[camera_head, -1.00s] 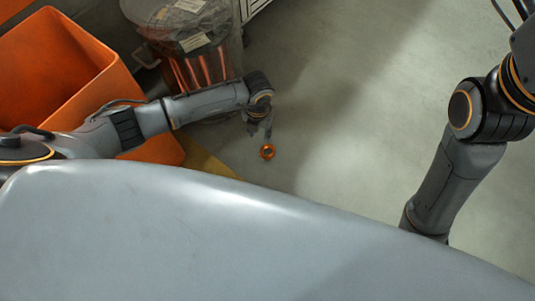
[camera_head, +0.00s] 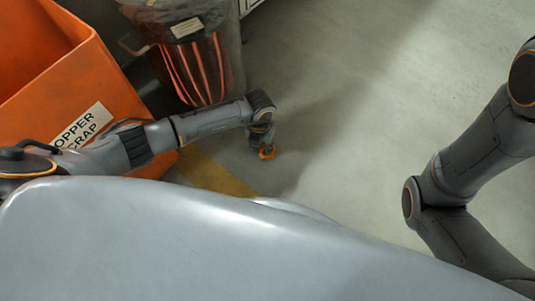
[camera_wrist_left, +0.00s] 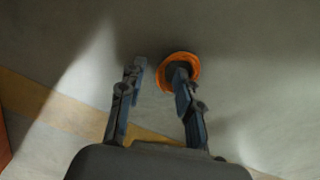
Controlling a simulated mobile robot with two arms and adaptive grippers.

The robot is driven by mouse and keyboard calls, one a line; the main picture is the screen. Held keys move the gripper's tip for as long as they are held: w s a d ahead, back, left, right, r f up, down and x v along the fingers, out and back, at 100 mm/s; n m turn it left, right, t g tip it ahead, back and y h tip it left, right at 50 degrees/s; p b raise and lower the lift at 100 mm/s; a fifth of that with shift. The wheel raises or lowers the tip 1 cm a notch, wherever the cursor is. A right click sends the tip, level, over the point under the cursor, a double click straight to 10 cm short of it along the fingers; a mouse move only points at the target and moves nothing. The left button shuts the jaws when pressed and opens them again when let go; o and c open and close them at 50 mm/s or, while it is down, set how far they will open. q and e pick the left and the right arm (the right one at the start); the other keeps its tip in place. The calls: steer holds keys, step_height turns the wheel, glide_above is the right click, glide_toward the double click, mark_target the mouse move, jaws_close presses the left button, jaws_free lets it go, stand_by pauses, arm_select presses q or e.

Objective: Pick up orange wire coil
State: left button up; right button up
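The orange wire coil (camera_head: 268,155) is a small ring with a dark centre on the grey floor. It also shows in the left wrist view (camera_wrist_left: 164,75), right of the middle. My left gripper (camera_head: 263,143) points down at it and overlaps its upper part in the head view. In the left wrist view my left gripper (camera_wrist_left: 158,75) is open, with a gap between its fingers. The right-hand finger overlaps the coil's centre; the left-hand finger is outside the ring. I cannot tell whether that finger touches the coil. My right gripper is out of view.
A large orange bin (camera_head: 85,85) labelled as copper scrap stands at the left. A transparent container (camera_head: 230,60) with copper-coloured strands stands behind my left arm. A yellow floor stripe (camera_head: 215,177) runs near the coil. The floor (camera_head: 360,110) to the right is clear.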

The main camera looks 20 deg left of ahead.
arm_select(q)
steer(key=shift+f, duration=0.15)
jaws_close()
stand_by(0.4)
